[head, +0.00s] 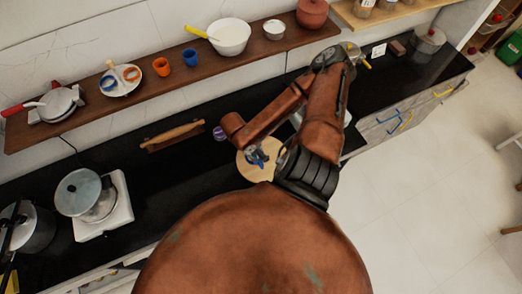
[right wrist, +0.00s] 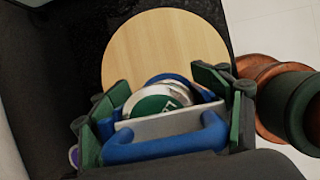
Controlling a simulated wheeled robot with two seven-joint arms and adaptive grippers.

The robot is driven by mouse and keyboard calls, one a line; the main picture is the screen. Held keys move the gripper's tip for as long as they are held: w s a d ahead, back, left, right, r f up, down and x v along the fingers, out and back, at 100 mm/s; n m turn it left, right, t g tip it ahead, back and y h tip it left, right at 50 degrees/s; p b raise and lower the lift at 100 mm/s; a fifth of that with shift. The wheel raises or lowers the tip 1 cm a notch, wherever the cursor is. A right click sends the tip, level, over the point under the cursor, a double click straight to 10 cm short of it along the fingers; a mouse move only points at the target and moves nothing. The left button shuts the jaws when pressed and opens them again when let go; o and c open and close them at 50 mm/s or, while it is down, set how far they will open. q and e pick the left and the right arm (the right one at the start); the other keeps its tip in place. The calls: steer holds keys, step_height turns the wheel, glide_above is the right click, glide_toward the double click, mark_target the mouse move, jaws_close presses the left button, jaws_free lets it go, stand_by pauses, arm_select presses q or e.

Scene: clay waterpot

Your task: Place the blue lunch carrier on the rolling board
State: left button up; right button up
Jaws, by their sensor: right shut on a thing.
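The rolling board is a round pale wooden disc (head: 250,174) on the black counter, partly hidden by my right arm. It also shows in the right wrist view (right wrist: 163,42). The blue lunch carrier (right wrist: 155,147) has a blue handle and frame, with a metal container and green label inside. My right gripper (right wrist: 168,108) is shut on the lunch carrier, its green-padded fingers on either side. In the head view only a small blue part of the carrier (head: 257,158) shows, over the board. Whether it touches the board is unclear. My left gripper is not in view.
A rolling pin (head: 174,137) and a small purple item (head: 219,133) lie left of the board. A pot (head: 84,194) stands on a white stove further left. A wooden shelf (head: 130,99) with bowls and cups runs above. The counter between stove and board is mostly clear.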

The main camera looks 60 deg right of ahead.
steer(key=shift+w+d+f, duration=0.3)
steer(key=shift+d+f, duration=0.15)
steer(key=shift+f, duration=0.15)
steer(key=shift+w+d+f, duration=0.25)
steer(key=shift+d+f, duration=0.15)
steer(key=shift+f, duration=1.75)
steer(key=o, duration=1.5)
steer(key=shift+s+f, duration=0.1)
steer(key=v, duration=1.2)
steer(key=shift+a, duration=0.1)
